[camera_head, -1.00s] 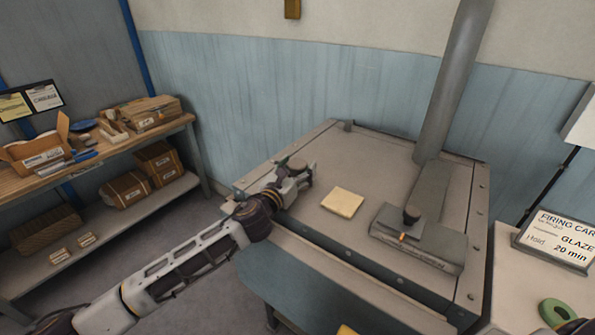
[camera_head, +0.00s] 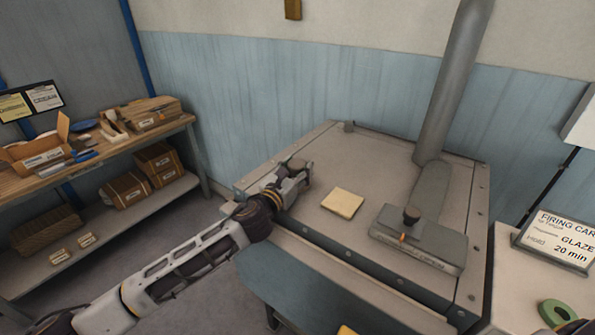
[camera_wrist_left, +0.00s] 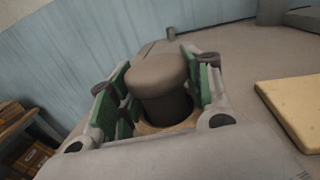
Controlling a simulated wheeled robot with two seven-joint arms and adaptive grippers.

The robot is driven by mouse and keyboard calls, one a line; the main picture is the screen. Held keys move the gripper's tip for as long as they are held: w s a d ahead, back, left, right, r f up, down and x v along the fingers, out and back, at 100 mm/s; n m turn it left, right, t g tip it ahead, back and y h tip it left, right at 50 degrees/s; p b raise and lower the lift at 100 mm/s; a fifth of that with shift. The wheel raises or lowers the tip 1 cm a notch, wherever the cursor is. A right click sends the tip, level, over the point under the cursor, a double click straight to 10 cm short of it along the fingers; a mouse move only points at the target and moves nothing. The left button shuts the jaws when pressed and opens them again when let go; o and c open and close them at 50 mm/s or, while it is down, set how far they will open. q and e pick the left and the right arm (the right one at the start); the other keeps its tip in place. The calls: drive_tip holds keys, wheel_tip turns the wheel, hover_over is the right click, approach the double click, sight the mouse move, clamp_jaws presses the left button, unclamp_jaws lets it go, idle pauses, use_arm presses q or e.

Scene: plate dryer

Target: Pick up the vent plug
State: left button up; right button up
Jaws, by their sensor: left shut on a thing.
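The vent plug (camera_wrist_left: 158,82) is a brown, round-topped stopper with a darker, narrower lower part. It stands between the green finger pads of my left gripper (camera_wrist_left: 160,95), near the left corner of the grey kiln top (camera_head: 330,160). My left gripper is shut on the plug and looks low over the kiln top. In the head view the plug's top (camera_head: 298,163) shows just above my left gripper (camera_head: 300,177). A tan ring or surface shows around its foot in the wrist view; whether the plug still touches the kiln is hidden.
A yellowish square slab (camera_head: 342,203) lies just right of the gripper. A grey block with a dark knob (camera_head: 412,214) and an upright grey pipe (camera_head: 447,90) stand farther right. A shelf with boxes (camera_head: 140,180) is at left.

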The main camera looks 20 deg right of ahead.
sight(297, 162)
use_arm(q)
drive_tip(key=shift+r, duration=0.15)
drive_tip(key=shift+r, duration=4.85)
drive_tip(key=shift+f+b, duration=0.15)
drive_tip(key=shift+b, duration=0.2)
